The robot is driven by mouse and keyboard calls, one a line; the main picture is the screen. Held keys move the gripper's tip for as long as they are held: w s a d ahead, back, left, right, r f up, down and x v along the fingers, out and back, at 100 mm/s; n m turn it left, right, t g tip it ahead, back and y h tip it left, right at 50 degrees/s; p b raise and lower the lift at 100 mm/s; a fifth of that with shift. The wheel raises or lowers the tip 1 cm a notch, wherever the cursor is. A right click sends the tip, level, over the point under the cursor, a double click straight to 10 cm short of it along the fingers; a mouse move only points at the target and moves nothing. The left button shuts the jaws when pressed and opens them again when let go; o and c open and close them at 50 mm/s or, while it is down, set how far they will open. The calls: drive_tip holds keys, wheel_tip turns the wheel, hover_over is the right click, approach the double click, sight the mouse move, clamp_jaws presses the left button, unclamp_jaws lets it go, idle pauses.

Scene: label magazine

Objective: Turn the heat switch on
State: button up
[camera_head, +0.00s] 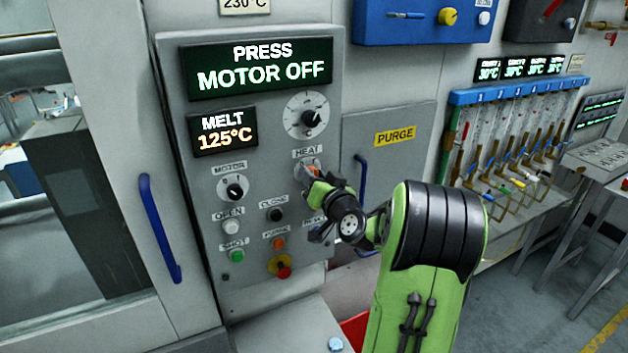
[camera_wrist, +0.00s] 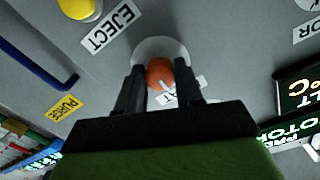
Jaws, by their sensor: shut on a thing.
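The heat switch is an orange knob (camera_head: 313,171) on a pale round plate, below the HEAT label on the grey control panel (camera_head: 262,190). My gripper (camera_head: 310,178) reaches it from the lower right and covers much of it. In the wrist view the orange knob (camera_wrist: 160,73) sits between the two dark fingers of my gripper (camera_wrist: 161,84), one on each side. The jaws are shut on it. The knob's pointer and marks are hidden, so I cannot tell its setting.
A screen (camera_head: 258,68) reads PRESS MOTOR OFF; another (camera_head: 222,132) reads MELT 125°C. Left of the switch is the motor knob (camera_head: 234,187); a large dial (camera_head: 307,116) is above. Several push buttons and a red stop button (camera_head: 283,271) are below. A blue handle (camera_head: 360,190) stands right.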

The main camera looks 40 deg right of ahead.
drive_tip(key=shift+m, duration=3.5)
drive_tip(key=o, duration=1)
drive_tip(key=shift+o, duration=0.2)
drive_tip(key=shift+s, duration=0.1)
drive_tip(key=b+v, duration=0.5)
drive_tip(key=v, duration=1)
drive_tip(key=shift+s, duration=0.4)
